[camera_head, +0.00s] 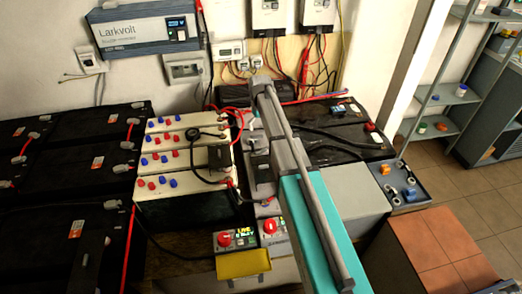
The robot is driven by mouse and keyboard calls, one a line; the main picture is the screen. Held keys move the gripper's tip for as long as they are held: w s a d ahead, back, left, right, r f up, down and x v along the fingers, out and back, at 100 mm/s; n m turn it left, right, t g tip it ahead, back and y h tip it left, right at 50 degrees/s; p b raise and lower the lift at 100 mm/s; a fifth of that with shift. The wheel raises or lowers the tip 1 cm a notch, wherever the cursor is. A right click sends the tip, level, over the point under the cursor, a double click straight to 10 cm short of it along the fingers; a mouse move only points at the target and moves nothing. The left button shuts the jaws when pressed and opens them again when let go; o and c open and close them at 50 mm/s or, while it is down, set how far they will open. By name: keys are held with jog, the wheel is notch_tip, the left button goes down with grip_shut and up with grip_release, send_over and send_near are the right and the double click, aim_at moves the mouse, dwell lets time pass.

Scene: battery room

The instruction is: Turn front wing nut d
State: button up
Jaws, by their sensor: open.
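My arm reaches from the lower right over the battery bench. My gripper (260,180) hangs at its far end, just right of the cream batteries, mostly hidden by the arm. It is open, and I see nothing held in it. The front cream battery (182,209) has red and blue caps on top, with more rows behind. No letter or label marks wing nut d in this view, and I cannot tell any wing nut apart at this size. The area under my gripper and arm is hidden.
Black batteries (60,235) with cables fill the left. A dark battery (335,148) and a grey box (358,190) stand right of my arm. Control boxes with red knobs (224,239) and a yellow item (243,264) sit at the front. Loose cables cross the bench.

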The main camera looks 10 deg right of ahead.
jog(key=shift+f, duration=0.15)
dwell(0.3)
notch_tip(320, 180, down, 14)
jog(key=b, duration=1.3)
jog(key=shift+r+b, duration=0.25)
jog(key=shift+b, duration=0.15)
jog(key=c, duration=0.9)
